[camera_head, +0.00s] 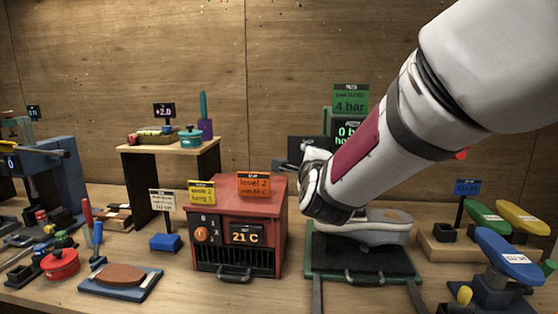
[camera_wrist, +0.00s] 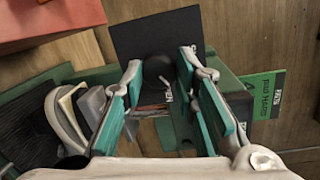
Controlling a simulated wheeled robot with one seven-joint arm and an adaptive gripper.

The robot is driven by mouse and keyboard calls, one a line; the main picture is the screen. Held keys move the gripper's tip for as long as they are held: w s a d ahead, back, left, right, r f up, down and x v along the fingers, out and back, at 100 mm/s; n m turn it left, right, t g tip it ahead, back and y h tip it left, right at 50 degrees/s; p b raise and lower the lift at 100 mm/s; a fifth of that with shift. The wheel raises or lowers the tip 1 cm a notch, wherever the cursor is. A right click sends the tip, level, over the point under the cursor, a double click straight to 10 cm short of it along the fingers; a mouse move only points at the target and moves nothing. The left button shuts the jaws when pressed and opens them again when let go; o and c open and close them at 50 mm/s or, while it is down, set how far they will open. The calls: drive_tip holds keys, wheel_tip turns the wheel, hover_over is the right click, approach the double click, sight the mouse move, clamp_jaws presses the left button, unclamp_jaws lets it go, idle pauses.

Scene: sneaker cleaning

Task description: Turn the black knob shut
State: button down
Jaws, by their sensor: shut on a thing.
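The black knob (camera_wrist: 160,69) shows in the wrist view as a dark round shape against a black square panel (camera_wrist: 142,32). My gripper (camera_wrist: 160,62) has its teal-padded fingers on either side of the knob and is shut on it. The fingers cover part of the knob, and its exact angle is hard to tell. In the head view my gripper (camera_head: 290,166) reaches to the black panel (camera_head: 303,146) beside a green unit with a "4 bar" sign (camera_head: 350,101). My arm and wrist hide the knob there.
A grey-white sneaker (camera_head: 370,232) lies on the green-framed station (camera_head: 318,268) below my wrist. A red heater box (camera_head: 275,205) reading 21 C stands just left. Colored shoe forms (camera_head: 490,218) stand at the right. A small wooden table (camera_head: 200,147) stands at the back left.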

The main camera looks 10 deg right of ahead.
drive_tip(key=n+h+p, duration=0.1)
drive_tip(key=n+p, duration=0.2)
drive_tip(key=n, duration=0.2)
drive_tip(key=n+g+p, duration=0.1)
drive_tip(key=n+p, duration=0.2)
drive_tip(key=n, duration=0.2)
drive_tip(key=shift+a+r+h+p, duration=0.1)
drive_tip(key=shift+a+h+p, duration=0.1)
drive_tip(key=shift+h+p, duration=0.2)
idle(0.4)
drive_tip(key=c, duration=1.2)
unclamp_jaws()
drive_tip(key=shift+w, duration=0.1)
drive_tip(key=shift+c, duration=0.2)
drive_tip(key=v, duration=1.2)
